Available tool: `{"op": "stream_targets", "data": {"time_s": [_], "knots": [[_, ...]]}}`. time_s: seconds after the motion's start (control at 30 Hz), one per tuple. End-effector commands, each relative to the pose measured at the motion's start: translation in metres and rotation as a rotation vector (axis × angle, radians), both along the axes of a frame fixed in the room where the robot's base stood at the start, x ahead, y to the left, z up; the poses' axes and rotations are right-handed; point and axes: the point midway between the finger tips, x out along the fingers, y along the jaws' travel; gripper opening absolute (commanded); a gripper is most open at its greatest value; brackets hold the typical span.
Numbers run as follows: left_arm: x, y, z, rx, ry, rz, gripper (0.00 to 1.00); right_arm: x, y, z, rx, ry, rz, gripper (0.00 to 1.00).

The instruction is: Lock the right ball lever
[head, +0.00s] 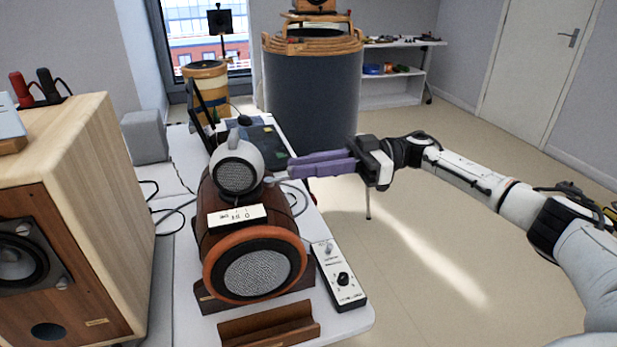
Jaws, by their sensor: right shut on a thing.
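A white ball speaker (237,172) with a dark round grille sits on top of a wooden barrel-shaped speaker (254,262) with an orange rim. A small pale right ball lever (271,180) sticks out from the ball's right side toward my right gripper. My right gripper (291,169) comes in from the right with its purple fingers close together, tips at the lever's outer end. It is shut on the lever, though the tips hide the exact contact. My left gripper is not in view.
A large wooden speaker cabinet (112,165) stands at the left. A control box (340,275) with a knob lies at the right edge of the white table (350,322). A wooden stand (270,326) is in front. Cables run behind. The floor at right is clear.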

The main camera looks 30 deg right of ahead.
Motion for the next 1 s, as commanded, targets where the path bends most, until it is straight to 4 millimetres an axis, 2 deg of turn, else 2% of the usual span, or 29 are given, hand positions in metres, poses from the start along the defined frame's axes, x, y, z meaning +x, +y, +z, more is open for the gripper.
{"op": "stream_targets", "data": {"time_s": [0.3,0.7,0.73,0.83,1.0], "knots": [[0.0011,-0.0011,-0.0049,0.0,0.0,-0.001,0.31,0.0043,0.0004,-0.0006,0.001,0.0,0.066,0.0],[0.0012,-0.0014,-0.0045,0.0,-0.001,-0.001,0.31,0.0046,0.0005,-0.0005,0.001,0.0,0.07,0.0],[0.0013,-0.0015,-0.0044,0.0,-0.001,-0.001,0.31,0.0046,0.0006,-0.0005,0.001,0.0,0.07,0.16],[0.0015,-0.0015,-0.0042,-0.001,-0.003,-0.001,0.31,0.0045,0.0006,-0.0005,0.001,0.0,0.07,0.33],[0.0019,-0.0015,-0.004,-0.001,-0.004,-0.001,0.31,0.0045,0.0,-0.0003,0.001,0.0,0.069,0.33]]}}
